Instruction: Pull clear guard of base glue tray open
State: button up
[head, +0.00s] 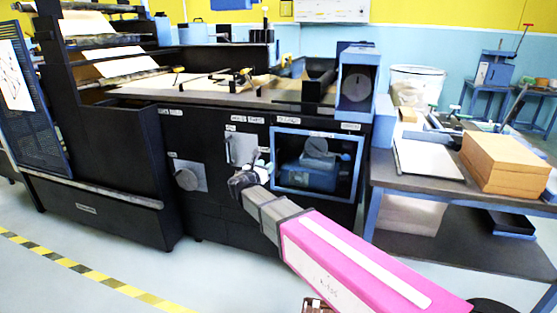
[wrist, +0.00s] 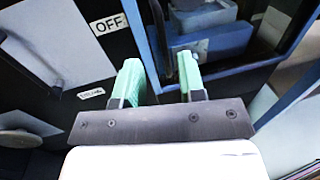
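The clear guard (head: 316,195) is a blue-framed window low on the right front of the black machine. Behind it shows the blue base glue tray unit (head: 308,178) with a round grey part on top. In the wrist view the guard's frame (wrist: 143,45) runs just past my fingers, with the blue unit (wrist: 205,45) behind it. A dark upright bar (wrist: 159,22), perhaps its handle, lies ahead of the gap between the fingers. My gripper (wrist: 158,72) has two pale green fingers standing apart with nothing clearly held. In the head view it (head: 262,170) is at the guard's left edge; contact cannot be told.
Left of the guard are a pale lever plate (head: 240,148) and a round knob (head: 187,179); an OFF label (wrist: 109,23) is close to my fingers. A table (head: 420,185) with brown boxes (head: 510,160) stands right. Open floor lies in front of the machine.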

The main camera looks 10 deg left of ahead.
aim_at(276, 158)
jog(key=x, duration=0.9)
jog(key=shift+w, duration=0.15)
grip_shut()
